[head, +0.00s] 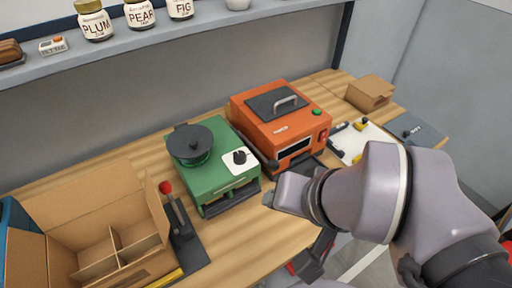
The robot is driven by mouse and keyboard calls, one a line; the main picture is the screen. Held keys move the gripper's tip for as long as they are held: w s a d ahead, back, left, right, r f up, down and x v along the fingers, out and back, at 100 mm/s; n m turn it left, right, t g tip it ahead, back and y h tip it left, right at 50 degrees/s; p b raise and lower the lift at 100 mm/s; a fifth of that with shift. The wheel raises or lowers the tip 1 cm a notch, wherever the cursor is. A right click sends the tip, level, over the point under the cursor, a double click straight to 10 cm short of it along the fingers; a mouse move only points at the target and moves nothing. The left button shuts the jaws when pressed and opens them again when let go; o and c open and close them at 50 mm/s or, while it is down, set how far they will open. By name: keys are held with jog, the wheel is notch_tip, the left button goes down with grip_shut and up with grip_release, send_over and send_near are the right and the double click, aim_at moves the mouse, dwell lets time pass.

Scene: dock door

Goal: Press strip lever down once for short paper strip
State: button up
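A lever with a red knob (166,187) stands up from a narrow black unit (183,231) on the bench, between the cardboard box and the green machine. It looks like the strip lever, and its knob is raised. No paper strip can be made out. My gripper (309,265) seems to be the dark part at the lower middle, below my grey wrist, in front of the bench edge. It is well to the right of the lever and apart from it. Its fingers are too unclear to tell open from shut.
A green machine (218,177) with a black disc and an orange machine (281,125) stand between lever and arm. A divided open carton (95,225) is left of the lever. A small box (370,92) and white tray (362,142) lie right. A shelf (175,38) with jars runs behind.

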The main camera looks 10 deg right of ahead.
grip_shut()
dwell(0.9)
dwell(0.6)
